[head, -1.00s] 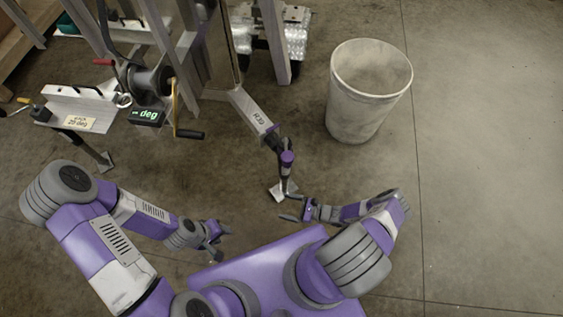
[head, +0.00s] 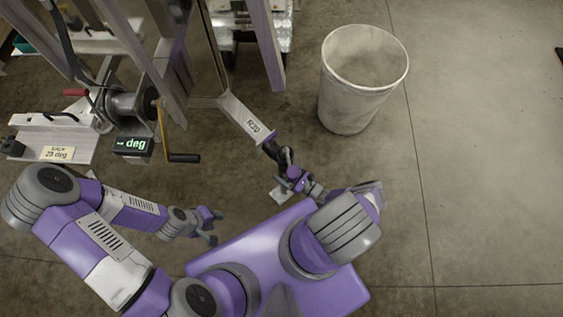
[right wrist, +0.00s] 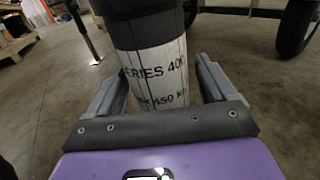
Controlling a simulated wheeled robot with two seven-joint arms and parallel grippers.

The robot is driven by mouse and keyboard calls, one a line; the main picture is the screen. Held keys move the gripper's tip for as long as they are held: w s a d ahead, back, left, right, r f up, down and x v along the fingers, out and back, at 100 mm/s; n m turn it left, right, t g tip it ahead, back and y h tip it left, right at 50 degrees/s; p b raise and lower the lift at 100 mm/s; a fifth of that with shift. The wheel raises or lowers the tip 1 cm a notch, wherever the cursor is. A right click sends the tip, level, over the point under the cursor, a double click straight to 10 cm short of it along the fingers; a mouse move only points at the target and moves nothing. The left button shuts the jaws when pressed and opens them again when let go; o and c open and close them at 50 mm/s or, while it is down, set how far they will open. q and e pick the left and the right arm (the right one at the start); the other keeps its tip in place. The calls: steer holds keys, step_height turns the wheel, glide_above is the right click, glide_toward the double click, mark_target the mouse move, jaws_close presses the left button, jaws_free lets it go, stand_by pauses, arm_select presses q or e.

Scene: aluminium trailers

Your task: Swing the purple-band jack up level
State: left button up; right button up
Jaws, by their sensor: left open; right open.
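The purple-band jack (head: 283,157) stands at the end of the trailer beam marked R20 (head: 248,122), which has a purple band near its tip. Its small pale foot (head: 280,194) is near the floor, so the jack hangs down. My right gripper (head: 292,178) is at the jack and hides part of it. In the right wrist view the jack tube (right wrist: 150,72), with a white printed label, stands between the open fingers of my right gripper (right wrist: 160,85). My left gripper (head: 214,226) is open and empty above bare floor, left of the jack.
A white bin (head: 345,105) stands right of the jack. A winch with a yellow crank (head: 163,135) and a green digital display (head: 131,145) are at left. A plate with a "20 deg" label (head: 58,154) lies beyond my left arm.

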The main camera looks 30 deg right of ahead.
steer(key=shift+x, duration=0.85)
steer(key=c, duration=1.3)
steer(key=shift+c, duration=0.6)
